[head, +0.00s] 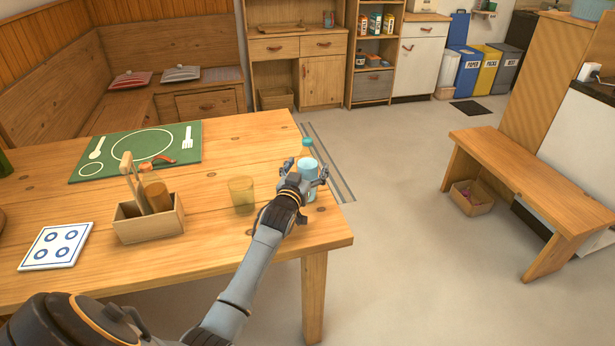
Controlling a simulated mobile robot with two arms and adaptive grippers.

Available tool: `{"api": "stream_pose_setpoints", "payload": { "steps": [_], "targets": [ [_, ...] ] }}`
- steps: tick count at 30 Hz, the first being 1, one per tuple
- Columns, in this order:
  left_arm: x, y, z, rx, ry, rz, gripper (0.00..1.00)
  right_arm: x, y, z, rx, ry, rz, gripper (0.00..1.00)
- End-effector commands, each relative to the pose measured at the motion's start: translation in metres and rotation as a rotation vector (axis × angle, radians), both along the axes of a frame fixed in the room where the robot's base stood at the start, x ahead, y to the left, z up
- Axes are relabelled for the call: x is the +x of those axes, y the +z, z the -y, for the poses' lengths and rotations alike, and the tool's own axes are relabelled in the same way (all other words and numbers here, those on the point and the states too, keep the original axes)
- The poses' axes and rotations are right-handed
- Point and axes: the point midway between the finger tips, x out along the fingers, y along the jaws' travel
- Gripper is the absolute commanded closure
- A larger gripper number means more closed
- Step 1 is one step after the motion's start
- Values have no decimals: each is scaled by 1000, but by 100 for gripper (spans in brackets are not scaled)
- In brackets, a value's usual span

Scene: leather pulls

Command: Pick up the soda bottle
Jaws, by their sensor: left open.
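The soda bottle (307,170) stands upright near the right edge of the wooden table (220,245). Whether the fingers touch the bottle I cannot tell. The gripper and wrist hide part of the bottle's lower left side. My right gripper is not in view.
A yellowish glass (241,194) stands just left of my left wrist. Further left are a wooden utensil box (148,222), a tiled trivet (56,247) and a green placemat (110,160). The floor right of the table is open up to a wooden bench (530,175).

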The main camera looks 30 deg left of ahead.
Motion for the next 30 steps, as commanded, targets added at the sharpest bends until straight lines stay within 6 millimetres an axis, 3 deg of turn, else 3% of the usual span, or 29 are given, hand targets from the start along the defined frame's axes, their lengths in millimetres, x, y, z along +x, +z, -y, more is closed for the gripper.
{"api": "stream_pose_setpoints", "payload": {
  "steps": [6, 18, 30],
  "targets": [
    [0, -1, 0, 0, 0, -1, 18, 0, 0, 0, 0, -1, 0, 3],
    [0, -1, 0, -1, 0, -1, 100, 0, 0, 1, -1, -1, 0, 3],
    [1, 10, 0, 1, -1, 6, 100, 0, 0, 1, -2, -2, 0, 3]
  ]
}}
